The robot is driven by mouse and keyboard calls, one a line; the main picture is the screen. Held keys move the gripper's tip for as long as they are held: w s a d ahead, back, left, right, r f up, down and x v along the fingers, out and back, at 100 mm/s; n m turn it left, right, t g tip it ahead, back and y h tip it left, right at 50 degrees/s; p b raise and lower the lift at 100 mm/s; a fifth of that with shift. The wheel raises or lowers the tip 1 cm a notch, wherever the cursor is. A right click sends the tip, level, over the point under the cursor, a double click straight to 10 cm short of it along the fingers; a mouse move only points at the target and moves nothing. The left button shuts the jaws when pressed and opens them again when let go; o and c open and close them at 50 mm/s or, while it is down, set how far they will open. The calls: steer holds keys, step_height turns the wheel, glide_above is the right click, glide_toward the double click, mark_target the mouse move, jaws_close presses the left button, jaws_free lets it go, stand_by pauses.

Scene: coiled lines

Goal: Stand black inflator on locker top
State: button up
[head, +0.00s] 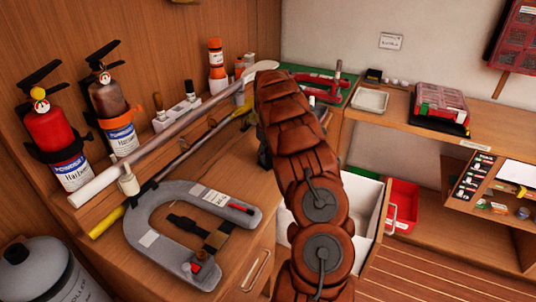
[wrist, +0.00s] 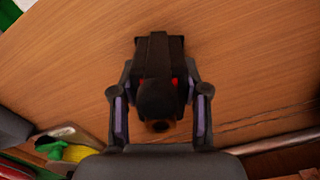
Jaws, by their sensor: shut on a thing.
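The black inflator (wrist: 157,55), a dark block-like body with small red marks and a round end towards the camera, shows in the wrist view. My gripper (wrist: 160,96) is shut on it, with one finger on each side. Bare wood grain fills the view behind it; I cannot tell whether the inflator touches that wood. In the head view my brown arm hides the inflator and most of the gripper. The wooden locker top (head: 112,258) lies at the left and middle of that view.
A grey horseshoe-shaped float (head: 150,238) covers much of the front top. An open white drawer (head: 366,215) and red bin (head: 402,198) are right of my arm.

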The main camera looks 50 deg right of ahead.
mark_target(268, 149)
steer(key=shift+f, duration=0.15)
steer(key=o, duration=1.3)
step_height(268, 149, up, 12)
steer(key=b, duration=0.3)
